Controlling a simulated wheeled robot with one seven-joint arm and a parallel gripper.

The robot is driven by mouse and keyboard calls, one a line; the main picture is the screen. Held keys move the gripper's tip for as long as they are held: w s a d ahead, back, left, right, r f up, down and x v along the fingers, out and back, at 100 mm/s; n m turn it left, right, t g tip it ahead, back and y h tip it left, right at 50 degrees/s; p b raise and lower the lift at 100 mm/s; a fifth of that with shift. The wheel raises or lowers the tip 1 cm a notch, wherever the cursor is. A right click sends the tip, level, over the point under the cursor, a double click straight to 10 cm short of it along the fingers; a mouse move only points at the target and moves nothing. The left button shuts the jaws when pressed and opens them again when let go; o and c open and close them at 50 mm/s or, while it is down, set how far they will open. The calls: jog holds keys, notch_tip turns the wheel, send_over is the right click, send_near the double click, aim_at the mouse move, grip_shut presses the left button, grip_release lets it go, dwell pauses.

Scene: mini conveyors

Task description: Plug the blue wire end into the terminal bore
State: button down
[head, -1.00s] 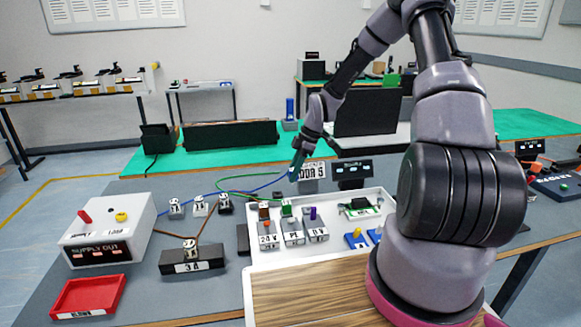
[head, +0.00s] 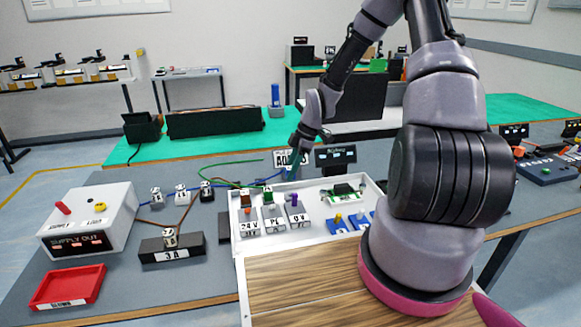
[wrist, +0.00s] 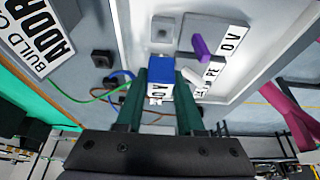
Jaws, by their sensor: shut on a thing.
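My gripper (wrist: 160,95) is shut on the blue wire end (wrist: 163,77), a blue block with a white label, held between its two dark green fingers. A grey piece shows just beyond the block; I cannot tell whether it is the end's tip. The blue wire (wrist: 122,75) curves off to the left. The 0V terminal, with a purple lever (wrist: 200,48), lies ahead and right, apart from the wire end. In the head view my gripper (head: 293,165) hangs behind the 0V terminal (head: 298,220). The terminal's bore cannot be made out.
The PE terminal (head: 273,224) and 24V terminal (head: 248,226) stand beside it in the white tray (head: 262,249). A green wire (head: 228,163) loops behind. A sign and a small display (head: 336,158) stand close behind my gripper. A green circuit board (head: 341,193) lies to the right.

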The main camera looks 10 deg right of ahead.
send_over(286, 196)
jog(key=d, duration=0.2)
jog(key=shift+s+a+f, duration=0.1)
jog(key=shift+a+f, duration=0.05)
jog(key=shift+f, duration=0.95)
jog(key=shift+a+f, duration=0.1)
jog(key=shift+f, duration=1)
jog(key=shift+f, duration=1.3)
jog(key=shift+c, duration=2.2)
grip_release()
jog(key=v, duration=1)
jog(key=shift+d+r, duration=0.2)
jog(key=shift+r, duration=0.15)
